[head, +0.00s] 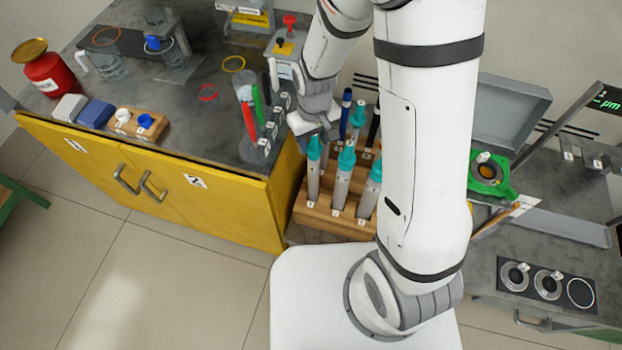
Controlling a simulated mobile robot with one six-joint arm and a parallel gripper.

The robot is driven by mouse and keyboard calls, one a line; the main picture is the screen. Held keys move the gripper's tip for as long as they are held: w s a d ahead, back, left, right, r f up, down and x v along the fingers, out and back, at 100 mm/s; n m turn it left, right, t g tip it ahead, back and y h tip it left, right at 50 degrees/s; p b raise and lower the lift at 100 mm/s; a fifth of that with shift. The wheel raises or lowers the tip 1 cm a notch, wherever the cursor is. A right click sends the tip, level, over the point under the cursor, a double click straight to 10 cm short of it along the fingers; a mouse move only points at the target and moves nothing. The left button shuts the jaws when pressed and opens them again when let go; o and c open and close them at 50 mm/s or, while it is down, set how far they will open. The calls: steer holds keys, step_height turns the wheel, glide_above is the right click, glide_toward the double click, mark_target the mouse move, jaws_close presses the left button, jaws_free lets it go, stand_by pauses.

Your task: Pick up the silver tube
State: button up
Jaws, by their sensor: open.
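My gripper (322,136) hangs beside the cabinet's right edge, above and behind the wooden rack, right of and nearer than that tube. Its fingers are small and partly hidden, and nothing shows held in them.
A wooden rack (325,222) holds several grey pens with teal caps just below my gripper. Red (248,122) and green (257,103) markers stand left of it. A red canister (50,75) is far left. A green-ringed device (490,173) stands right. Floor in front is clear.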

steer(key=shift+c, duration=0.2)
jaws_close()
stand_by(0.3)
steer(key=shift+s, duration=0.1)
